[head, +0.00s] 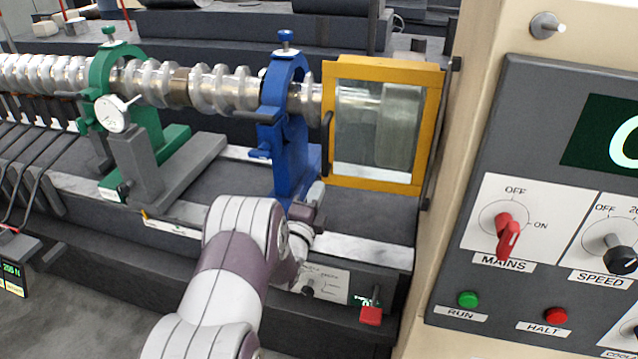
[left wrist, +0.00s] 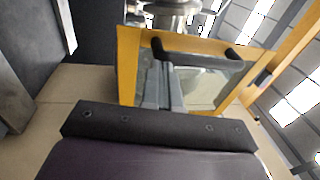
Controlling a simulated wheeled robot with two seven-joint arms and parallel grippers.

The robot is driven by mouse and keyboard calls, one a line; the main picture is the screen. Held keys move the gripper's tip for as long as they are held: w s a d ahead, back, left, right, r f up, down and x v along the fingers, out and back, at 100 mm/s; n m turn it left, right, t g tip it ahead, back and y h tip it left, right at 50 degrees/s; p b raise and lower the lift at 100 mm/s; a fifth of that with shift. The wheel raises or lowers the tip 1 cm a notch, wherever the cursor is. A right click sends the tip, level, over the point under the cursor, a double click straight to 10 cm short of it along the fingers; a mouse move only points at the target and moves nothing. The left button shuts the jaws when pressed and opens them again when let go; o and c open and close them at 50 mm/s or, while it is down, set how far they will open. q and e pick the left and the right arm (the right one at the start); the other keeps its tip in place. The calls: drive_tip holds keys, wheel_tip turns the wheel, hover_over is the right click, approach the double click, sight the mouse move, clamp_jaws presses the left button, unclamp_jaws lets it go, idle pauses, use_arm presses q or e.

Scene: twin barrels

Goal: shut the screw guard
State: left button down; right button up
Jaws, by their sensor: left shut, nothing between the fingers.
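The screw guard is a yellow frame (head: 375,182) with a clear pane, standing in front of the right end of the metal screw (head: 215,88). A dark handle (head: 327,132) sits on its left edge. My left gripper (head: 318,190) is below and left of the guard's lower left corner, by the foot of the blue support. In the left wrist view my left gripper (left wrist: 163,66) is shut and empty. There the yellow frame (left wrist: 129,60) and the dark handle (left wrist: 195,50) lie just beyond the fingertips; I cannot tell whether they touch.
The blue support (head: 283,150) stands close left of the guard, with a green support (head: 140,75) and dial gauge (head: 112,114) further left. A control panel (head: 570,200) is on the right.

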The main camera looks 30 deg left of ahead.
use_arm(q)
drive_tip(key=shift+x, duration=0.85)
drive_tip(key=shift+w+a+r+b, duration=0.15)
drive_tip(key=shift+w+a+b, duration=0.45)
drive_tip(key=shift+b, duration=0.5)
